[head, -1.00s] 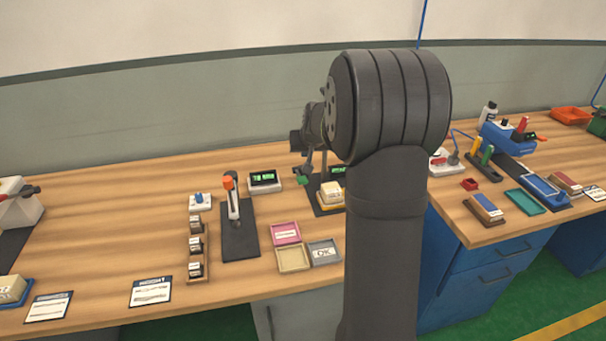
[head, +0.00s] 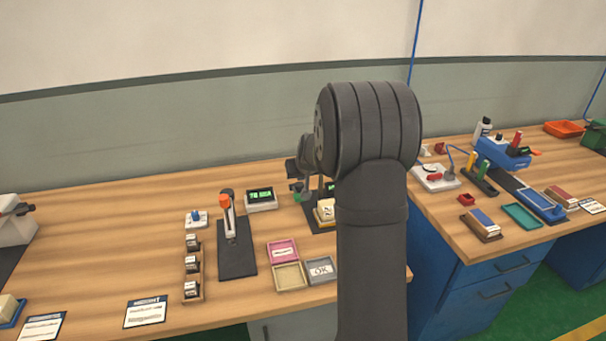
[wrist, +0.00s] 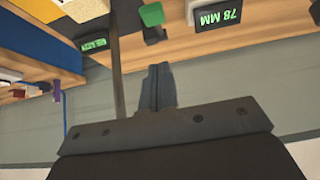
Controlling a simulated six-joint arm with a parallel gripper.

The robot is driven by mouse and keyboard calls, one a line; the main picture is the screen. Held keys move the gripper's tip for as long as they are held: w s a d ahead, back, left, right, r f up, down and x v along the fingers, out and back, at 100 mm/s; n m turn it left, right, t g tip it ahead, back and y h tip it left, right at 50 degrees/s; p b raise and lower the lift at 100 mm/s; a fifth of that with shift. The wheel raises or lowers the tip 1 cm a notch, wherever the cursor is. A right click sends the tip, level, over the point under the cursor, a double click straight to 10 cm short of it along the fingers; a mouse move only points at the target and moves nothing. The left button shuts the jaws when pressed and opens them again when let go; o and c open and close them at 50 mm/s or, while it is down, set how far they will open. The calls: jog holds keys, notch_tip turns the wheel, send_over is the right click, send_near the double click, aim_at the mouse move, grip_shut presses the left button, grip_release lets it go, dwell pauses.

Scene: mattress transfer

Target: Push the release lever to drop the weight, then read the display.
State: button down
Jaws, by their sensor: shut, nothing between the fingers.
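A stand with a dark base (head: 316,226) carries a pale labelled block (head: 325,210); my arm hides its right part. A green piece (head: 297,188) shows beside it, also in the wrist view (wrist: 152,14). Left of it, an upright lever with an orange top (head: 224,201) stands on a dark plate (head: 237,262). I cannot tell which is the release lever. A lit display (head: 261,197) reads 78 MM, upside down in the wrist view (wrist: 220,17). A second display (wrist: 95,44) is too small to read. My gripper (wrist: 160,68) is shut and empty, apart from the green piece. No weight is identifiable.
A thin post (wrist: 117,75) rises beside my gripper in the wrist view. Pink (head: 282,243), tan (head: 289,288) and grey (head: 321,280) trays lie at the front. A rack of small labelled blocks (head: 192,268) stands left of the lever.

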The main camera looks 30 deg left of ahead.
aim_at(298, 194)
jog(key=x, duration=0.4)
jog(key=shift+w+a+f, duration=0.15)
jog(key=shift+f, duration=0.2)
notch_tip(298, 194, down, 3)
jog(key=shift+f, duration=0.6)
jog(key=shift+s+d+f, duration=0.3)
jog(key=shift+f, duration=0.65)
jog(key=shift+s+d+f, duration=0.3)
jog(key=shift+f, duration=0.65)
jog(key=shift+s+d+f, duration=0.25)
jog(key=shift+f, duration=0.7)
jog(key=s+d+f+v, duration=0.1)
jog(key=v, duration=1.2)
jog(key=shift+r, duration=0.2)
